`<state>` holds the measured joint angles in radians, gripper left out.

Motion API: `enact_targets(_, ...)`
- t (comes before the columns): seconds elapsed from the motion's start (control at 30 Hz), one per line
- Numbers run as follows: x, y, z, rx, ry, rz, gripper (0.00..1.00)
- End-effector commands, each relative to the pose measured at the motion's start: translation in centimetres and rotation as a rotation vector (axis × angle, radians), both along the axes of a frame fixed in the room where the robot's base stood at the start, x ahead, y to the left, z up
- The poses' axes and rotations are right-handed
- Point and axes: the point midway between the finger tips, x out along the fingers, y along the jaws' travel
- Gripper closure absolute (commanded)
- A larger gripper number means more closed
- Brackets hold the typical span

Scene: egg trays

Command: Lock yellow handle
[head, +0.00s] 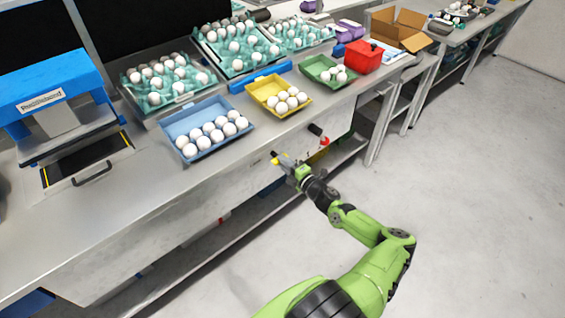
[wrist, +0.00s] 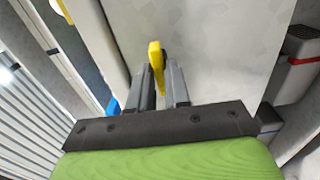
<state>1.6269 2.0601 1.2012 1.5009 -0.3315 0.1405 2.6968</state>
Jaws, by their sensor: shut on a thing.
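The yellow handle (head: 275,154) sits on the front face of the bench, below the egg trays in the head view. In the wrist view the yellow handle (wrist: 155,54) stands near the middle, its far end sticking out beyond the fingers. My gripper (head: 281,159) is at the handle, and in the wrist view my gripper (wrist: 161,82) has one finger on each side of it, shut on it. The handle's near part is partly hidden between the fingers, and its mount cannot be made out.
A red knob (head: 324,141) with a black part above it sticks out right of the handle. Trays of white eggs, blue (head: 168,134), yellow (head: 254,92) and green (head: 307,72), stand on the bench above. The floor in front is clear.

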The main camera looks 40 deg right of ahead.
Motion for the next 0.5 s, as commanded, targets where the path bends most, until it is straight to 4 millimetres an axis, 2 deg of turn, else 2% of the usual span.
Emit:
enact_targets(0.03,0.08,-0.03,0.32,-0.003,-0.007,0.0,0.95)
enact_targets(0.07,0.08,-0.03,0.32,-0.003,-0.007,0.0,0.8)
enact_targets(0.23,0.06,0.0,0.22,-0.004,-0.005,0.0,0.54)
enact_targets(0.5,-0.04,-0.02,0.11,-0.004,-0.002,-0.001,0.53)
